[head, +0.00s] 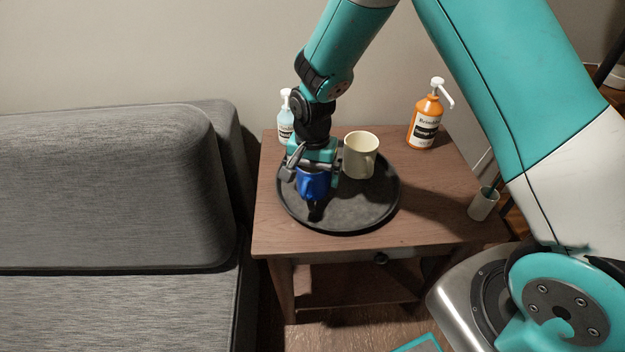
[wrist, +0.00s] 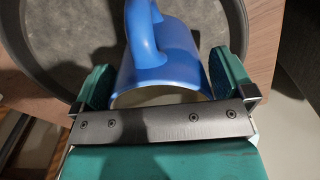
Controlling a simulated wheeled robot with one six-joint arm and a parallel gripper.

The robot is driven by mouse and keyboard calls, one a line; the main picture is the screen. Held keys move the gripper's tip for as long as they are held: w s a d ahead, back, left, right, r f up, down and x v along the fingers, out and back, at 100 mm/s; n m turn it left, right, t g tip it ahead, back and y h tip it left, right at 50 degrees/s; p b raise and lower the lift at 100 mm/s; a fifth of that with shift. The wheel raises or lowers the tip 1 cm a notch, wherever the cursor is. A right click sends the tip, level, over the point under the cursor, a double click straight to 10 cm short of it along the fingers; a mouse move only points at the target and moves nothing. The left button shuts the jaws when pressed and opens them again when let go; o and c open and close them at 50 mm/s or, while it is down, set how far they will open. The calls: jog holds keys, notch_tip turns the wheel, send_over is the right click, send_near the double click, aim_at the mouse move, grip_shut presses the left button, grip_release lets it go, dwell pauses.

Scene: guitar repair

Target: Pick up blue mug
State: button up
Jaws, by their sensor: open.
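The blue mug (head: 314,184) stands on a round dark tray (head: 357,217), on its left side in the head view. In the wrist view the blue mug (wrist: 166,60) fills the space between the fingers, with its handle toward the top and part of its pale rim showing. My gripper (head: 313,172) is right over the mug in the head view and hides part of it. In the wrist view my gripper (wrist: 165,85) is open, with one finger on each side of the mug. A narrow gap seems to show beside the fingers; contact is hard to tell.
A cream mug (head: 358,157) stands on the tray, close to the right of my gripper. A clear pump bottle (head: 286,122) and an orange pump bottle (head: 425,122) stand at the back of the wooden table (head: 430,205). A grey sofa (head: 110,190) is at left.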

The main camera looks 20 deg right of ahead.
jog(key=shift+r, duration=0.1)
jog(key=c, duration=1)
jog(key=shift+r, duration=0.1)
notch_tip(320, 180, up, 20)
jog(key=f+p, duration=0.1)
jog(key=p, duration=0.3)
jog(key=d+f+n, duration=0.4)
jog(key=d+f, duration=0.3)
jog(key=d, duration=0.3)
jog(key=s+r+n+p, duration=0.1)
jog(key=s+p, duration=0.1)
jog(key=p, duration=0.3)
jog(key=s+r+n+p, duration=0.1)
jog(key=s+p, duration=0.1)
jog(key=p, duration=0.4)
jog(key=s+r+n+p, duration=0.1)
jog(key=s+p, duration=0.1)
jog(key=p, duration=0.4)
jog(key=shift+s+r+n, duration=0.2)
jog(key=shift+s+n, duration=0.1)
